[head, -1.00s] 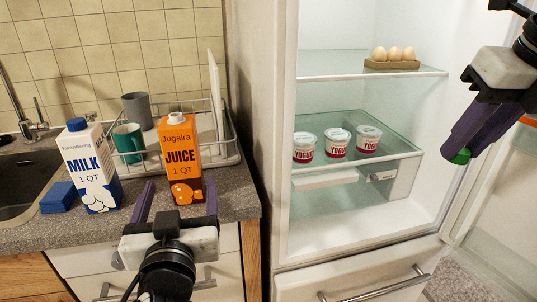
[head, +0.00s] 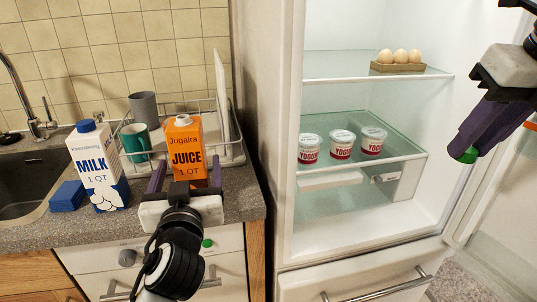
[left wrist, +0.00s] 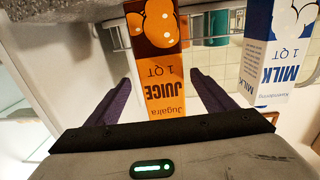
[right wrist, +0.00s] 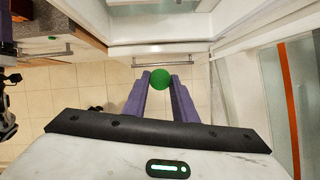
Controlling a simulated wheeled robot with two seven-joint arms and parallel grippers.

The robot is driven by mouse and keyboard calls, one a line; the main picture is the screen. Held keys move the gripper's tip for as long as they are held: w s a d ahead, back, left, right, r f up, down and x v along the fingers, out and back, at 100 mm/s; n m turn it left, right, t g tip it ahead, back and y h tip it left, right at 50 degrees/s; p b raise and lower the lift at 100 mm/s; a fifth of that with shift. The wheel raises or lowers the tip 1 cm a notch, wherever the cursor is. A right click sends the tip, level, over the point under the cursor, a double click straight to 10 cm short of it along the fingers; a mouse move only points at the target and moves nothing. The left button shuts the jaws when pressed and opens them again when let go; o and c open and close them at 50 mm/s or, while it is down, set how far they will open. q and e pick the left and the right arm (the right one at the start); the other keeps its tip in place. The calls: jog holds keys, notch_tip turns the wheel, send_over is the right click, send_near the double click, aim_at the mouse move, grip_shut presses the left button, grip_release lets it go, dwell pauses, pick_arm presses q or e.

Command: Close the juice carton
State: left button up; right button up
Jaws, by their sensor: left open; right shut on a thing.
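The orange juice carton (head: 186,152) stands upright on the counter, its white spout (head: 182,120) bare on top. My left gripper (head: 187,172) is open in front of it, with one finger on each side in the picture; it hides the carton's base. In the left wrist view the carton (left wrist: 160,75) appears upside down between the spread fingers, with a gap on each side. My right gripper (head: 470,152), at the far right before the open fridge, is shut on a round green cap (head: 467,156). The cap also shows between its fingertips in the right wrist view (right wrist: 161,79).
A milk carton (head: 97,168) with a blue cap and a blue sponge (head: 67,196) stand left of the juice. Behind are a dish rack (head: 232,153), a teal mug (head: 137,143) and a grey cup (head: 143,107). The open fridge (head: 350,215) holds yogurts and eggs.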

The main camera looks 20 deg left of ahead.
pick_arm(q)
jog(key=x, duration=0.2)
jog(key=p+x, duration=0.1)
jog(key=x, duration=0.1)
jog(key=shift+w+a+r, duration=0.2)
jog(key=shift+a, duration=0.1)
pick_arm(e)
jog(key=shift+r, duration=0.65)
pick_arm(q)
jog(key=shift+w+a, duration=0.1)
jog(key=shift+w, duration=0.15)
jog(key=c, duration=1.7)
jog(key=shift+r, duration=0.15)
grip_shut()
